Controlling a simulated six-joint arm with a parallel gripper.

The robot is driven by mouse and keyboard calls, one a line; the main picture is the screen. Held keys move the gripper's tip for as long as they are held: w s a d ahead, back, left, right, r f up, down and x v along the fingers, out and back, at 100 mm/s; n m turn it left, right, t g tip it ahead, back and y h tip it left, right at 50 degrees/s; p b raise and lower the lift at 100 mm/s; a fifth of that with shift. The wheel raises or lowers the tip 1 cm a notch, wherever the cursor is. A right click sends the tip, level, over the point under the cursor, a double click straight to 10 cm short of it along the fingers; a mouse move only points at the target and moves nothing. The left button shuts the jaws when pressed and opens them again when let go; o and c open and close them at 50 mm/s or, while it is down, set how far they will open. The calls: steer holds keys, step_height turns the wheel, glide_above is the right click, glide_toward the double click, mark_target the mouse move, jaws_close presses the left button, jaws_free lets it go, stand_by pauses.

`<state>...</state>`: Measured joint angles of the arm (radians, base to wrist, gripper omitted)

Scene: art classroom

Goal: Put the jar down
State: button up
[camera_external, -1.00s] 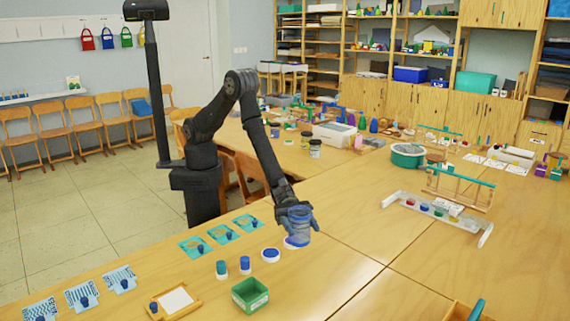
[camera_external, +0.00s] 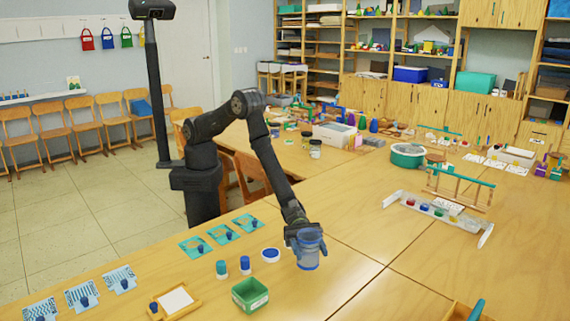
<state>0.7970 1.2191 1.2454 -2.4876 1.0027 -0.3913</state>
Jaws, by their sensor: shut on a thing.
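The jar (camera_external: 308,254) is bluish and see-through, and stands upright in my grip. My gripper (camera_external: 306,238) is shut on it from above, around its upper part. The jar is over the near table, to the right of a blue-and-white round lid or pot (camera_external: 271,255). I cannot tell whether its base touches the table top.
Teal cards (camera_external: 222,234) with small blue pieces lie farther left. A rack with coloured pots (camera_external: 438,211) stands to the right. The table (camera_external: 350,262) right of the jar is clear.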

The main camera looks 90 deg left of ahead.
steer(key=shift+w+a+f, duration=0.1)
steer(key=shift+w+f, duration=0.4)
steer(key=shift+f, duration=0.45)
steer(key=shift+w+a+f, duration=0.1)
steer(key=shift+w+f, duration=0.45)
steer(key=shift+f, duration=0.45)
steer(key=shift+w+a+f, duration=0.1)
steer(key=shift+w+f, duration=0.4)
steer(key=shift+f, duration=0.45)
steer(key=shift+f, duration=0.1)
steer(key=shift+f, duration=0.15)
steer(key=o, duration=1)
steer(key=shift+a+r, duration=0.1)
steer(key=shift+r, duration=0.15)
steer(key=v, duration=1.1)
steer(key=shift+s+a, duration=0.2)
steer(key=shift+a, duration=0.15)
